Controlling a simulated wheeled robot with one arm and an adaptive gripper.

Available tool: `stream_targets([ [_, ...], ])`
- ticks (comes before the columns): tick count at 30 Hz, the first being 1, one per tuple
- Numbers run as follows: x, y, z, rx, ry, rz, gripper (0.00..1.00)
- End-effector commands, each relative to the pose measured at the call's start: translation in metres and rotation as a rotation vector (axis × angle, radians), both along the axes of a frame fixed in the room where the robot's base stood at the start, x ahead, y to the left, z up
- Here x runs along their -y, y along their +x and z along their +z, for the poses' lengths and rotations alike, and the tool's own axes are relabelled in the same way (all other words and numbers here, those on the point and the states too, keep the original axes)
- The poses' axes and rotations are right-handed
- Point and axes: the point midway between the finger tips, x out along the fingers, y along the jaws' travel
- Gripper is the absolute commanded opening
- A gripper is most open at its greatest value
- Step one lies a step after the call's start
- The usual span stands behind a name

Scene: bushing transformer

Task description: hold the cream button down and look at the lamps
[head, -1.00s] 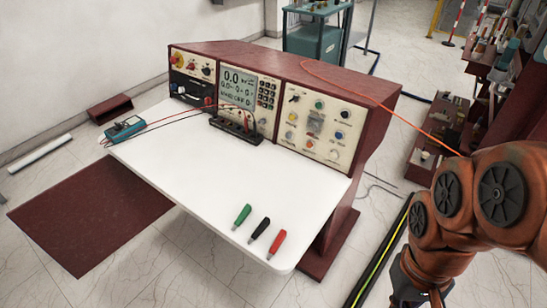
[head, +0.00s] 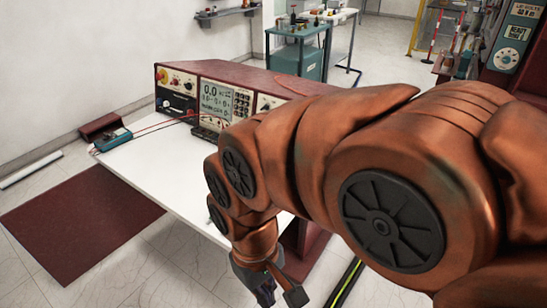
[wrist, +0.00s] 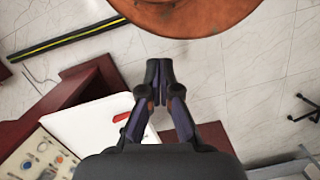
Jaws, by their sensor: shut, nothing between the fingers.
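The console's right control panel (wrist: 38,155) shows at the lower left of the wrist view, with small round coloured fittings. I cannot tell which is the cream button or which are lamps. In the head view my arm hides most of this panel; only its left edge (head: 266,103) shows. My gripper (wrist: 159,68) is shut and empty, pointing away from the panel, above the floor beyond the white tabletop (wrist: 85,125). In the head view my gripper (head: 280,296) hangs low in front of the bench, apart from the panel.
The meter display (head: 215,100) is lit. A red probe (wrist: 122,117) lies on the tabletop. A yellow-striped black strip (wrist: 65,43) is on the floor.

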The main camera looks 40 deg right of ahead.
Motion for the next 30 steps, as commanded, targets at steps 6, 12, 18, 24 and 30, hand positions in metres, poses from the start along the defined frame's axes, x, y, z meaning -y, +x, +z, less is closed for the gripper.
stream_targets([
  [6,0.0,0.0,0.0,0.0,0.0,0.0,0.0],
  [12,0.0,0.01,-0.009,0.02,0.002,-0.038,0.0],
  [18,0.006,0.078,-0.049,0.167,0.033,-0.297,0.0],
  [24,0.029,0.182,-0.092,0.387,0.15,-0.733,0.0],
  [30,0.082,0.278,-0.122,0.583,0.352,-1.222,0.0],
])
